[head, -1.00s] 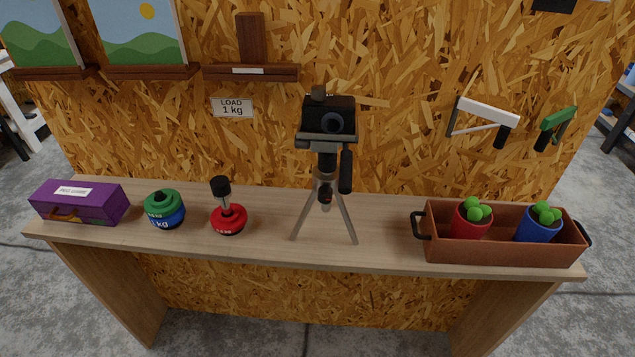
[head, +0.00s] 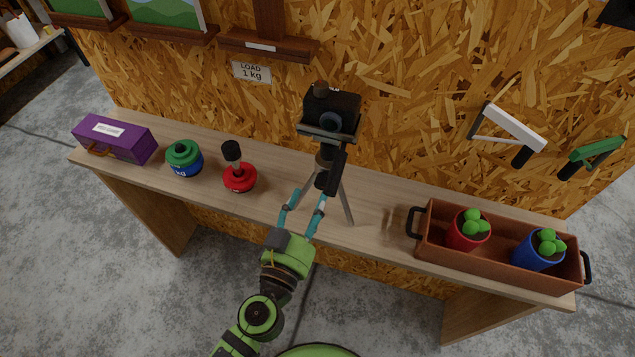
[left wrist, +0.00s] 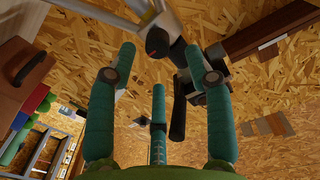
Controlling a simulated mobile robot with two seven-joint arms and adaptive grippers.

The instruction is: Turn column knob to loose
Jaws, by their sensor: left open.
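A tripod (head: 345,205) stands on the plank bench with a black camera (head: 332,112) on top and a dark handle (head: 337,172) hanging at its side. The wrist view shows a round dark knob with a reddish face (left wrist: 157,42) on the column, near the pale legs; I take it as the column knob. My left gripper (head: 307,200) is open and empty, low in front of the column. In the wrist view its teal fingers (left wrist: 158,78) are spread, with the knob beyond their tips, apart from them. How the knob is set cannot be told. My right gripper is out of view.
A red weight with a black-topped stem (head: 240,178), a green-and-blue weight (head: 185,160) and a purple box (head: 115,138) stand left. A brown tray (head: 440,255) with two potted plants stands right. The chipboard wall (head: 420,90) rises close behind. Bench between tripod and tray is clear.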

